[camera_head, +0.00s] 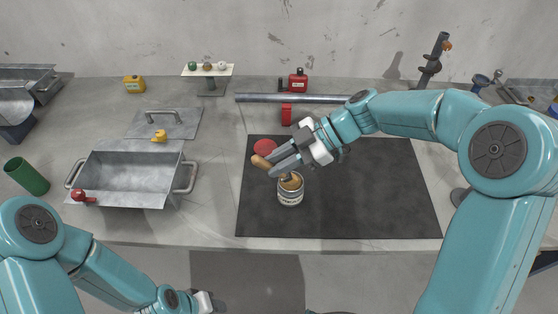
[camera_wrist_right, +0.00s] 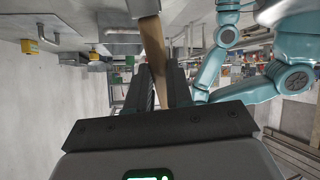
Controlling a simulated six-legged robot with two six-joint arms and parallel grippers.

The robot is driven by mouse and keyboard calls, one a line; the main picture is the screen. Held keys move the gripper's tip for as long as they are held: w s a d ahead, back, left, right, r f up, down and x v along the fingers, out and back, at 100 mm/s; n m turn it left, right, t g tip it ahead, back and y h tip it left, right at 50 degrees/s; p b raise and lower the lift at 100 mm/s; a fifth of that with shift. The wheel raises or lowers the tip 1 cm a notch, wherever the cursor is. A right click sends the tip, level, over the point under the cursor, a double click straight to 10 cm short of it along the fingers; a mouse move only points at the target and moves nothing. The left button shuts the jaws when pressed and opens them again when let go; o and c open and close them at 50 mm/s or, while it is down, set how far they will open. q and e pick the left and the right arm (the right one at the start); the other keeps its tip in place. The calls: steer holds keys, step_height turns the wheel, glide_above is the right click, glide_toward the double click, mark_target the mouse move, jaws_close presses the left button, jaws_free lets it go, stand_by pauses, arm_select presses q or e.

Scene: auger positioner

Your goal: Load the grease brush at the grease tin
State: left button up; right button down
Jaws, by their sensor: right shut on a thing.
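The grease tin (camera_head: 290,197) is a small pale can with a dark-lettered label, standing open on the left part of a black mat (camera_head: 370,190). My right gripper (camera_head: 279,167) is above the tin and shut on the grease brush (camera_head: 262,161). The brush's wooden handle sticks out to the left of the fingers, and its lower end is at the tin's mouth. How deep it dips is hard to tell. In the right wrist view the handle (camera_wrist_right: 154,45) runs between the two dark fingers. My left gripper (camera_head: 203,301) is at the bottom edge, its fingers barely visible.
A metal bin (camera_head: 130,170) with side handles stands left of the mat. A long metal rod (camera_head: 300,98) lies behind it, near a red can (camera_head: 298,82) and a red block (camera_head: 287,115). A green cylinder (camera_head: 27,176) lies far left. The mat's right part is clear.

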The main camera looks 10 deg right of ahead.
steer(key=shift+s+f+b, duration=0.1)
steer(key=shift+f+b, duration=0.05)
steer(key=shift+b, duration=0.4)
stand_by(1.1)
stand_by(0.5)
steer(key=shift+r, duration=0.8)
steer(key=shift+r+p, duration=0.85)
steer(key=shift+r, duration=2)
steer(key=shift+f, duration=0.15)
step_height(320, 180, down, 7)
steer(key=shift+r+b, duration=0.1)
steer(key=shift+b, duration=0.75)
